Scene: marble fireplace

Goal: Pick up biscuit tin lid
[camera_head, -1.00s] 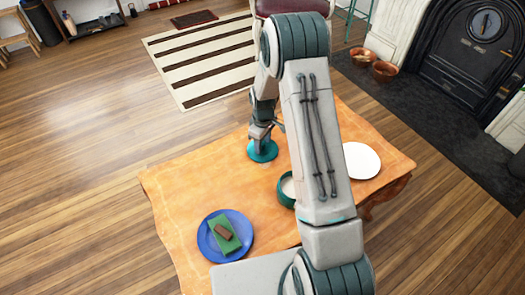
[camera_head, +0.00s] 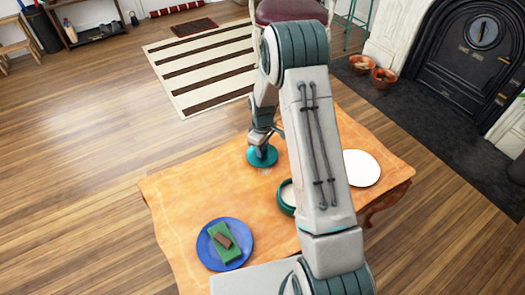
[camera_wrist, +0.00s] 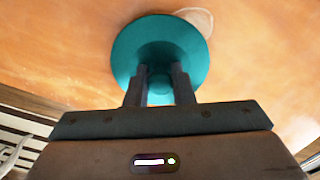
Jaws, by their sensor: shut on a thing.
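The biscuit tin lid (camera_head: 262,157) is a round teal disc over the far left part of the orange table (camera_head: 180,190). In the wrist view the lid (camera_wrist: 190,50) shows with a central knob between the fingers. My gripper (camera_wrist: 158,84) is shut on that knob from above; it also shows in the head view (camera_head: 260,146). I cannot tell if the lid touches the table or hangs just above it. A teal round tin (camera_head: 284,197) with a pale inside stands nearer, partly hidden behind my arm.
A blue plate (camera_head: 208,258) with a green block (camera_head: 218,252) and a brown piece (camera_head: 222,241) sits at the table's near left. A white plate (camera_head: 361,168) sits at the right. A chair (camera_head: 290,11) stands beyond the table. The left side of the tabletop is clear.

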